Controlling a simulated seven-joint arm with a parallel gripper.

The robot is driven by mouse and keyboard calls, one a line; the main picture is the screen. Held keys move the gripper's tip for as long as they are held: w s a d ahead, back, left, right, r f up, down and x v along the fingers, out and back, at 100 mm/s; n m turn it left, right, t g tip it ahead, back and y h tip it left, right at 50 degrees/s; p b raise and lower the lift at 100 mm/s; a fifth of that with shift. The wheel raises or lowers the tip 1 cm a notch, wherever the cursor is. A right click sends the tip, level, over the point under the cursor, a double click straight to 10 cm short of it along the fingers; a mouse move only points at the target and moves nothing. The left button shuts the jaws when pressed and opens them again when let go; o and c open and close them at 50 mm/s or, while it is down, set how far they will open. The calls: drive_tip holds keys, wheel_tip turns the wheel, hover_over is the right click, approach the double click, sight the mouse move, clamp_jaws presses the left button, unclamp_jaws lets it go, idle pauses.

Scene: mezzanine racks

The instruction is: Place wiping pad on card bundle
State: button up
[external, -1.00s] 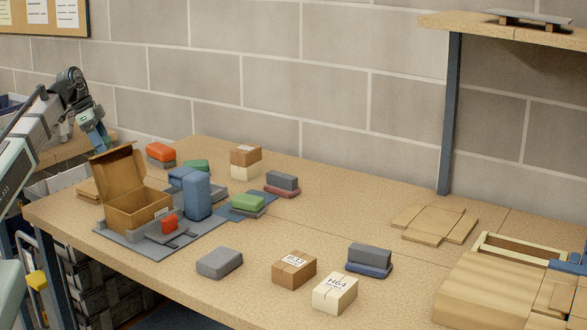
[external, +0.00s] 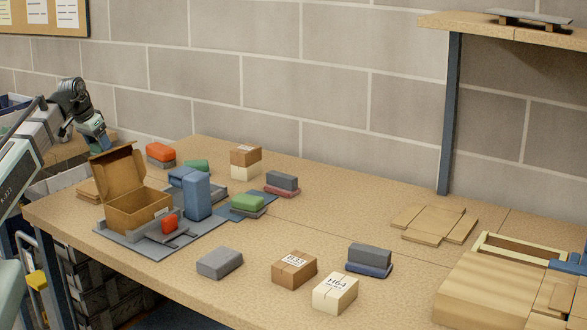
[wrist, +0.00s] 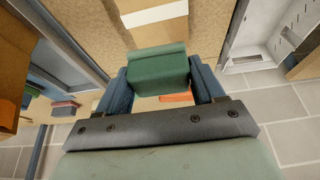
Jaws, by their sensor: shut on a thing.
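My gripper (wrist: 160,88) is shut on a green block (wrist: 158,68), seemingly the wiping pad, between its blue fingers in the wrist view. In the external view my gripper (external: 98,143) is at the far left, above and behind the open cardboard box (external: 136,215), whose lid hides what it holds. A brown thing with a white band (wrist: 152,10) lies beyond the pad in the wrist view; it may be the card bundle, but I cannot tell. A flat brown stack (external: 87,189) shows partly behind the box in the external view.
A tall blue block (external: 197,196) stands right of the box. Orange (external: 160,150), green (external: 248,202) and grey (external: 219,263) blocks and labelled cartons (external: 335,293) are spread over the table.

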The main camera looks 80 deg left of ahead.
drive_tip(key=shift+f, duration=4.25)
drive_tip(key=shift+f, duration=0.15)
drive_tip(key=o, duration=1)
drive_tip(key=shift+o, duration=0.2)
drive_tip(key=v, duration=1.2)
drive_tip(key=shift+o, duration=0.7)
